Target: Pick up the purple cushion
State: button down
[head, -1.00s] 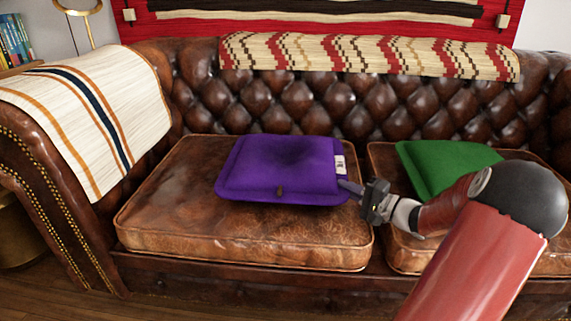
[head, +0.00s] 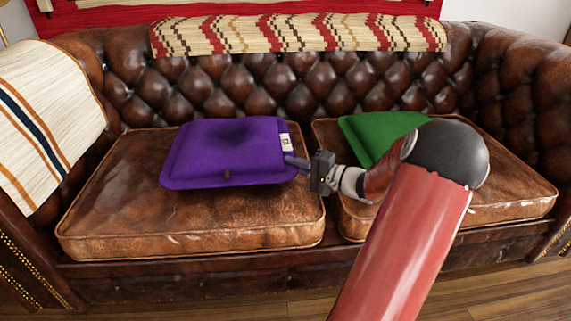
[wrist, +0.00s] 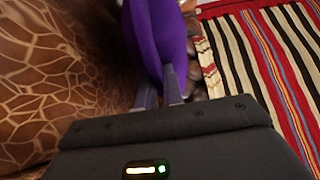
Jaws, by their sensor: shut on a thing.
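The purple cushion (head: 226,150) is over the left seat of the brown leather sofa, flat side up, with a white tag at its right edge. My gripper (head: 291,160) reaches it from the right and is shut on its right edge near the tag. In the wrist view the purple cushion (wrist: 155,38) rises between and beyond the fingers of my gripper (wrist: 160,85). The fingertips are partly hidden by the cloth. In the head view the cushion looks slightly raised at its front edge; I cannot tell whether it is clear of the seat.
A green cushion (head: 375,135) lies on the right seat, partly behind my arm. The sofa's tufted back (head: 270,85) stands close behind, with a patterned throw (head: 300,33) over it. A striped cloth (head: 45,120) covers the left armrest.

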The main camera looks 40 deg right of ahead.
notch_tip(320, 180, up, 25)
jog(key=p, duration=0.6)
jog(key=shift+p, duration=0.3)
jog(key=shift+r, duration=0.1)
notch_tip(320, 180, up, 7)
jog(key=p, duration=0.4)
notch_tip(320, 180, down, 7)
jog(key=b, duration=1)
jog(key=shift+b, duration=0.4)
